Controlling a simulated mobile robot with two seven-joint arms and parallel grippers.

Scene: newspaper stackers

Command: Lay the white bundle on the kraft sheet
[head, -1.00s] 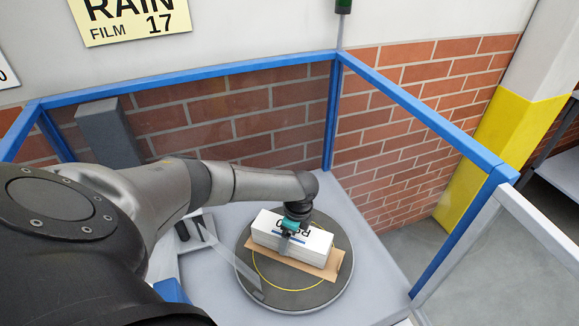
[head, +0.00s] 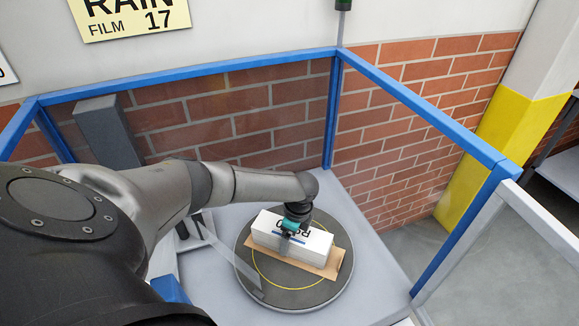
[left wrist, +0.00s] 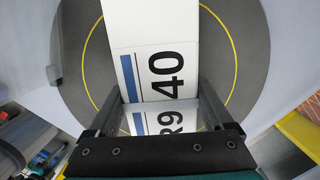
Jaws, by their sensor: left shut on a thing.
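The white bundle (head: 278,247) is a long block with a blue stripe and black print on top. It lies level over the kraft sheet (head: 335,262), whose brown edge shows along its front and right end. I cannot tell whether it touches the sheet. My left gripper (head: 290,233) comes down from above and is shut across the middle of the bundle. In the left wrist view the bundle (left wrist: 150,30) runs between the two fingers (left wrist: 158,112); the kraft sheet does not show there. My right gripper is not in view.
The sheet is on a round dark turntable (head: 330,295) with a yellow ring, set on a pale grey table (head: 375,285). Blue-framed clear guard panels (head: 425,115) enclose the back and right. A grey post (head: 107,130) stands at the back left.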

